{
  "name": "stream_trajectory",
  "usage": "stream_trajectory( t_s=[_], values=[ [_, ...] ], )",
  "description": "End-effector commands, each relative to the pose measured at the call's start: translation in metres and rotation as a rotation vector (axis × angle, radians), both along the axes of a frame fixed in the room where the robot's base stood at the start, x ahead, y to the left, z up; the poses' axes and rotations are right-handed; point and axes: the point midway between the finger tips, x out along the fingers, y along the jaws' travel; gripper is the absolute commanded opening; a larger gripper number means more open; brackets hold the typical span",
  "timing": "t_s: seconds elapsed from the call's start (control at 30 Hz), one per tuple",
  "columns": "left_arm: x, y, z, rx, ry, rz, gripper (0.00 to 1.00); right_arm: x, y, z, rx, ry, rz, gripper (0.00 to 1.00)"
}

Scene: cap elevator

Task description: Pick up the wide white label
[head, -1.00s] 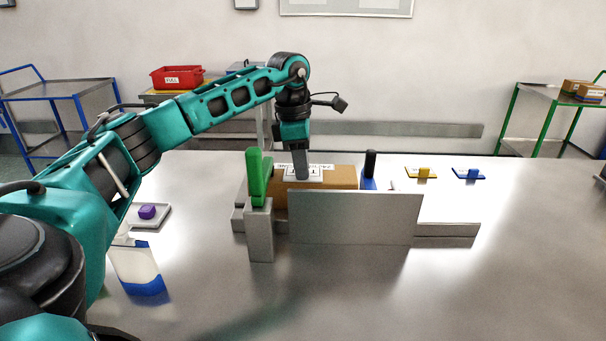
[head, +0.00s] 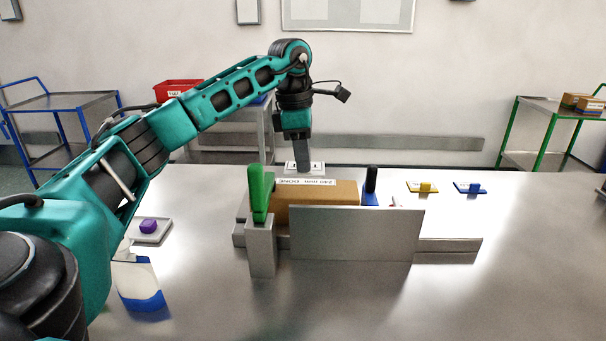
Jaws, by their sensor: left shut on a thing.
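My left gripper (head: 303,163) points straight down above the far edge of the brown cardboard box (head: 330,193). It is shut on the wide white label (head: 290,168), a flat white plate with dark marks on its face. The label shows just above and behind the box's far edge; the gripper covers its middle. A strip of upside-down print (head: 307,182) lies on the box top, in front of the label. My right gripper is not in view.
The box sits behind a grey plate (head: 357,233), between a green upright (head: 260,190) and a dark-and-blue post (head: 370,185). Yellow (head: 423,188) and blue (head: 470,188) knobbed plates lie right. A purple knob (head: 148,226) and a bottle (head: 139,283) stand left. The right foreground is clear.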

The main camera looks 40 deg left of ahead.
Motion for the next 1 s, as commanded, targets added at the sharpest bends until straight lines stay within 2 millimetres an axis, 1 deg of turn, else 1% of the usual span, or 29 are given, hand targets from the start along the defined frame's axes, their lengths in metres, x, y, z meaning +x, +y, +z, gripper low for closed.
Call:
stream_trajectory(
  t_s=[0.03, 0.17, 0.2, 0.27, 0.3, 0.47, 0.63, 0.8, 1.0],
  values=[
    [0.002, -0.001, 0.02, -0.002, -0.01, -0.001, 0.0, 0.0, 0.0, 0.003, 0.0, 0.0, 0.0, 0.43],
    [0.002, -0.001, 0.067, -0.002, -0.01, 0.0, 0.0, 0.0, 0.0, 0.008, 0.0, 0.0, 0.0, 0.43],
    [0.001, -0.001, 0.082, -0.001, -0.009, 0.0, 0.0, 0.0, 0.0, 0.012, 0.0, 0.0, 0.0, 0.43],
    [0.001, -0.001, 0.103, -0.001, -0.009, 0.0, 0.0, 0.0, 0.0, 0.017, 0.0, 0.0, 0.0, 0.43],
    [0.001, 0.0, 0.104, 0.001, -0.004, 0.0, 0.0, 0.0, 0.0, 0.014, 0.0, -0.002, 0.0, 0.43],
    [0.0, 0.0, 0.125, 0.002, -0.005, 0.003, 0.0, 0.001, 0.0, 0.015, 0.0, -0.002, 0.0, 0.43],
    [0.001, -0.001, 0.139, 0.001, -0.002, -0.002, 0.0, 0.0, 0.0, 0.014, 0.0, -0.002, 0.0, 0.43],
    [0.001, -0.001, 0.146, 0.0, 0.0, -0.002, 0.0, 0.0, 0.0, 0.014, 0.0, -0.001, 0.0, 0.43],
    [0.0, 0.0, 0.148, 0.0, -0.001, -0.001, 0.0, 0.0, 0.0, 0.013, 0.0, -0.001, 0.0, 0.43]
  ],
)
